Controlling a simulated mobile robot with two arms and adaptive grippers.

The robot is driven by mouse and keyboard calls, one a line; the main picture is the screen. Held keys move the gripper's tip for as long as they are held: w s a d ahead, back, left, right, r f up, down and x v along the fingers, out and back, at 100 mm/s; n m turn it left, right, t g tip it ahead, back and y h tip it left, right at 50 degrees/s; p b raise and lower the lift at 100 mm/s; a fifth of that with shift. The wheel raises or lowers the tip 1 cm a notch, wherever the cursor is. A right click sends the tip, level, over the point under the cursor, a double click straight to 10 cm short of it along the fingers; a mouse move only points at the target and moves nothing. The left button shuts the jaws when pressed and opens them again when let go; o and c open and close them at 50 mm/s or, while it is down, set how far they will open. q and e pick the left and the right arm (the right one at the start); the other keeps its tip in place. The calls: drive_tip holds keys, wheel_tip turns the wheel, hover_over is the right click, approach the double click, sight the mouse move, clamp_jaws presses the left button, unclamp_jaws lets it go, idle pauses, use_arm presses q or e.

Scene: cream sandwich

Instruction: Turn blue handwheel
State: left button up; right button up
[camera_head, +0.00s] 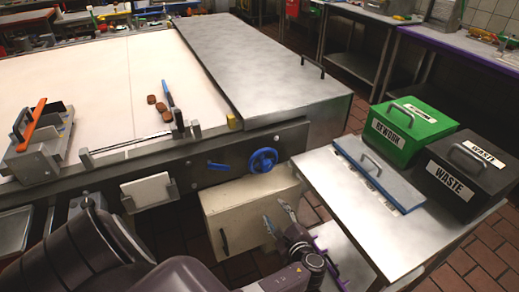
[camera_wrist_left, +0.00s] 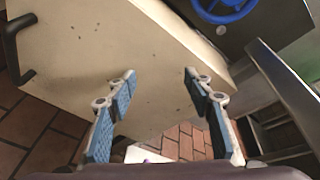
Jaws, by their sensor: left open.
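The blue handwheel (camera_head: 263,160) is mounted on the dark front rail of the conveyor table, right of a small blue lever (camera_head: 221,166). In the left wrist view the handwheel (camera_wrist_left: 225,8) is cut off by the top edge. My left gripper (camera_head: 278,215) is below the handwheel and apart from it, in front of the cream box. In the left wrist view my left gripper (camera_wrist_left: 160,78) has its blue-padded fingers spread with nothing between them. My right gripper is not in view.
The cream box (camera_head: 240,210) with a dark handle hangs under the rail, close to my left gripper. A steel side table (camera_head: 345,215) stands to the right, with a green REWORK bin (camera_head: 420,125) and a black WASTE bin (camera_head: 480,185). Brick-coloured floor shows below.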

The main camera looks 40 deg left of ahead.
use_arm(q)
drive_tip(key=s+d+f+n+g+h, duration=0.1)
drive_tip(key=s+d+f+h, duration=0.1)
drive_tip(key=s+f, duration=0.4)
drive_tip(key=s+d+f+g+h+p, duration=0.1)
drive_tip(key=s+f+h, duration=0.3)
drive_tip(key=f, duration=1)
drive_tip(key=s+d, duration=0.1)
drive_tip(key=s, duration=0.2)
drive_tip(key=shift+d+n+g+p, duration=0.2)
drive_tip(key=shift+n+g+p, duration=0.1)
drive_tip(key=shift+n, duration=0.1)
